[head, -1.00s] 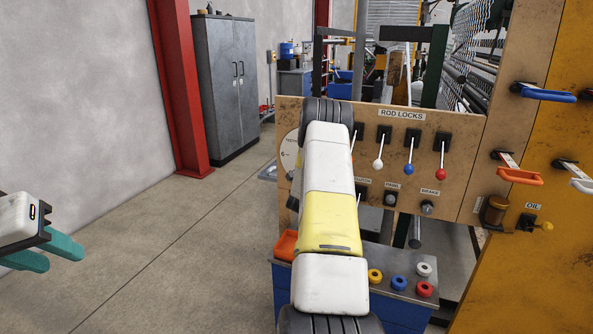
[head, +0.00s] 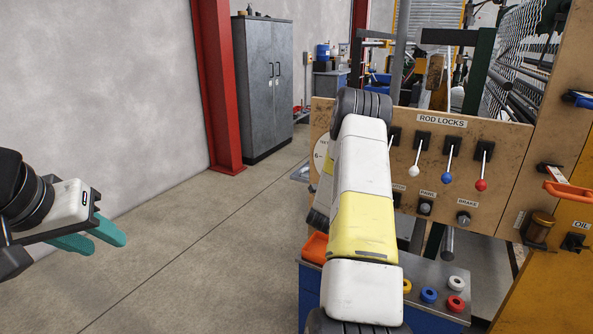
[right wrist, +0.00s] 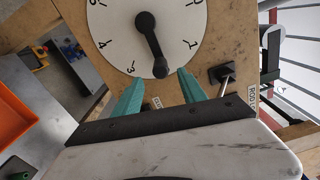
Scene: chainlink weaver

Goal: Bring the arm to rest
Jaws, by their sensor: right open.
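My right arm (head: 362,215) stretches forward in the head view in front of the control panel (head: 500,205), and its gripper is hidden there. In the head view the dial (head: 322,158) is partly covered by my arm. My left gripper (head: 108,244) hangs at the left, its teal fingers apart and empty.
The panel carries rod lock levers with white (head: 414,171), blue (head: 446,180) and red (head: 481,185) knobs. Below is a blue cabinet (head: 311,295) with an orange tray (head: 315,248) and coloured rings. A red column (head: 220,90) and grey locker (head: 265,85) stand behind. Floor at left is clear.

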